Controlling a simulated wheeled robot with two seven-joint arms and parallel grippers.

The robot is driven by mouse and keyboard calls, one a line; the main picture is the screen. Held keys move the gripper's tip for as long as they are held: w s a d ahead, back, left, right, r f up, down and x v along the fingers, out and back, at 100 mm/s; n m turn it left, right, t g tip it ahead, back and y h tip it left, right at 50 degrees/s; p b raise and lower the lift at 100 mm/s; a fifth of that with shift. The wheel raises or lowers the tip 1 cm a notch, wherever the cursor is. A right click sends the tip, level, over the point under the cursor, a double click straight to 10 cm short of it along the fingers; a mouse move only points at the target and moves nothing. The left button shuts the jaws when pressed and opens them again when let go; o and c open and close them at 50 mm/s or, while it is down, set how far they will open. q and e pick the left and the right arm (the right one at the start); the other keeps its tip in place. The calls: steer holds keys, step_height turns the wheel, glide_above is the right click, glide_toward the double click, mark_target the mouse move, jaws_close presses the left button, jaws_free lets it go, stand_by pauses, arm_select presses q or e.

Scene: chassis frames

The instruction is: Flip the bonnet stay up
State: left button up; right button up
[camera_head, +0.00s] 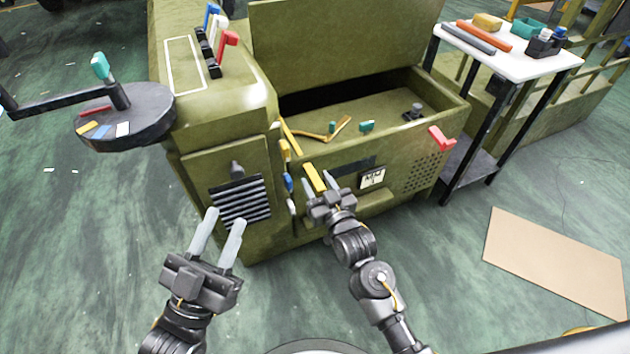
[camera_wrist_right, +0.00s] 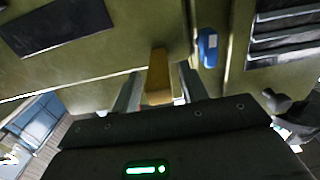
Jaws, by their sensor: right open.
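The green chassis (camera_head: 225,155) has its bonnet panel (camera_head: 340,40) raised over an open bay. A bent yellow-orange rod (camera_head: 330,132) lies on the bay's inner surface. A yellow handle (camera_head: 314,178) sticks out of the front face; it also shows in the right wrist view (camera_wrist_right: 158,75). No label shows which part is the bonnet stay. My right gripper (camera_head: 317,185) is open, its fingers on either side of the yellow handle, which stands between them in the right wrist view. My left gripper (camera_head: 224,217) is open and empty in front of the louvred vent (camera_head: 240,202).
A blue handle (camera_wrist_right: 207,47) is close beside the right gripper. Another yellow handle (camera_head: 285,150) is above it. A red handle (camera_head: 441,138) is at the bay's right corner. A round dark tray (camera_head: 150,125) juts out left. A white-topped stand (camera_head: 500,62) is at right; cardboard (camera_head: 555,262) lies on the floor.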

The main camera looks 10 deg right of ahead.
steer(key=shift+x, duration=0.85)
steer(key=shift+c, duration=0.3)
jaws_close()
